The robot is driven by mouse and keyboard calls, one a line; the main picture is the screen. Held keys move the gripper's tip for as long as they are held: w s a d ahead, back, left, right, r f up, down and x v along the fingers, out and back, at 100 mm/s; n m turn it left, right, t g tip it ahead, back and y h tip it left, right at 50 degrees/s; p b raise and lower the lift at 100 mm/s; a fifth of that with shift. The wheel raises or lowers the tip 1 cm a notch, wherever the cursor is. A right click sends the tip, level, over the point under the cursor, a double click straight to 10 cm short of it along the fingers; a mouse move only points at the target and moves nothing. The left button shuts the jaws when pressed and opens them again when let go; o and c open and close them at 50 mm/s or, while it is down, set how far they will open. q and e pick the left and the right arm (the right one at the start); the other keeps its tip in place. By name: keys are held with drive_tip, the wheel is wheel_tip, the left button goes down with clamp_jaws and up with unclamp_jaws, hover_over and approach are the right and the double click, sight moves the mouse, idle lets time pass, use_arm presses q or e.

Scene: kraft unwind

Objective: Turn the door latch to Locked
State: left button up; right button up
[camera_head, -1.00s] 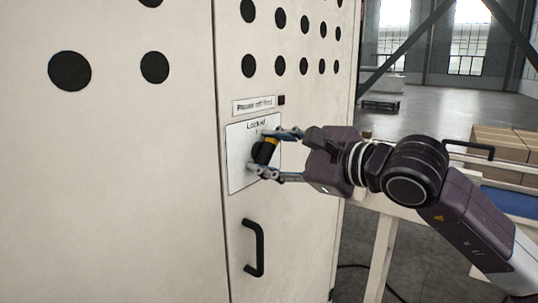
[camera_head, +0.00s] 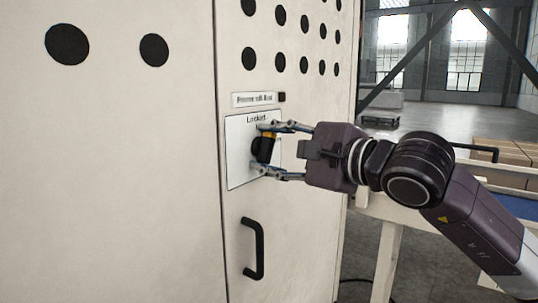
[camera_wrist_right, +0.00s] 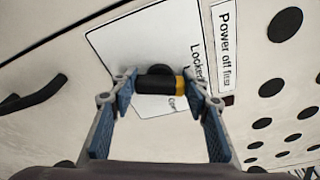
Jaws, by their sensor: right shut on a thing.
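The door latch (camera_head: 262,150) is a black knob with a yellow end on a white plate (camera_head: 238,165) on the cabinet door. In the head view it stands nearly upright, yellow end at the top, below the word Locked. In the wrist view the latch (camera_wrist_right: 155,85) lies sideways with its yellow end towards the word Locked. My right gripper (camera_head: 262,147) is shut on the latch, one finger at the yellow end and one at the black end. The fingers (camera_wrist_right: 158,84) hide parts of both ends. My left gripper is out of view.
A black door handle (camera_head: 253,249) sits below the plate. A "Power off first" label (camera_head: 254,99) is above it. The cabinet door (camera_head: 290,215) has several round black holes. A pale table frame (camera_head: 388,240) and cardboard boxes (camera_head: 505,155) stand at the right.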

idle(0.5)
drive_tip(key=shift+f+n+b, duration=0.1)
drive_tip(key=shift+n+b, duration=0.8)
drive_tip(key=shift+b, duration=0.2)
drive_tip(key=shift+n+t+b, duration=0.4)
drive_tip(key=shift+n+b, duration=0.4)
drive_tip(key=shift+b, duration=0.05)
drive_tip(key=shift+n+b, duration=0.3)
drive_tip(key=shift+n, duration=0.2)
drive_tip(key=o, duration=1.7)
drive_tip(key=shift+d, duration=0.1)
